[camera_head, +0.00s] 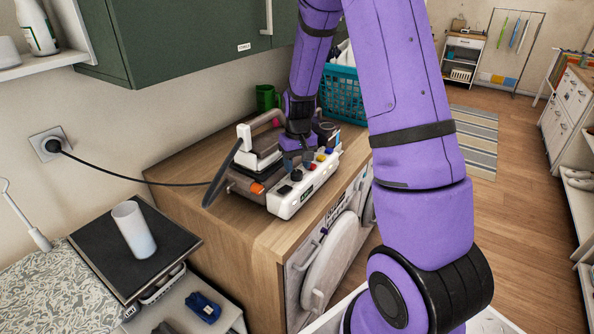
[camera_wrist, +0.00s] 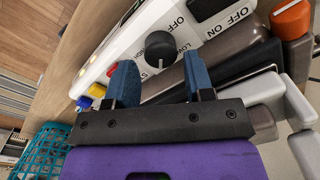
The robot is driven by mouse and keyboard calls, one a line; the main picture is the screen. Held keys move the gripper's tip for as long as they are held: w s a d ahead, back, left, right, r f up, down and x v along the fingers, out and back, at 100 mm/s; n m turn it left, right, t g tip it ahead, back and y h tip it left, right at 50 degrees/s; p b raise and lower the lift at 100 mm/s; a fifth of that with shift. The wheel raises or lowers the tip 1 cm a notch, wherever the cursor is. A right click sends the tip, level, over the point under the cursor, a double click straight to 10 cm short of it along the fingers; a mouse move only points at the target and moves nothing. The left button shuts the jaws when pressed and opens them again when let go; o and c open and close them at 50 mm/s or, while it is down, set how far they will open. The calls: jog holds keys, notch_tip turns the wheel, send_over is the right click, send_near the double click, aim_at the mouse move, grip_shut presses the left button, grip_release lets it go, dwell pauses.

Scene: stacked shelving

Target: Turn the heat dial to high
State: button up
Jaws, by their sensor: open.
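A white control panel (camera_head: 303,191) sits on the front of an appliance on the wooden counter. The dial also shows below my gripper in the head view (camera_head: 297,175). My gripper (camera_wrist: 160,82) is open and empty. Its two blue fingers stand apart, with the dial in line with the gap between them; I cannot tell whether they touch it. The gripper also shows in the head view (camera_head: 300,158).
A black switch (camera_wrist: 205,8) marked OFF and ON and an orange knob (camera_wrist: 290,20) are near the dial. Yellow, blue and red controls are at the panel's other end. A black cord (camera_head: 135,180) runs to the wall.

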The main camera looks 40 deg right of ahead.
aim_at(297, 172)
notch_tip(297, 172, up, 8)
jog(key=shift+d, duration=0.1)
dwell(0.4)
jog(key=shift+o, duration=1.4)
notch_tip(297, 172, down, 11)
jog(key=n, duration=0.8)
jog(key=shift+w+r, duration=0.1)
jog(key=shift+r, duration=0.1)
jog(key=shift+c, duration=0.4)
jog(key=c, duration=0.8)
jog(key=shift+c, duration=0.2)
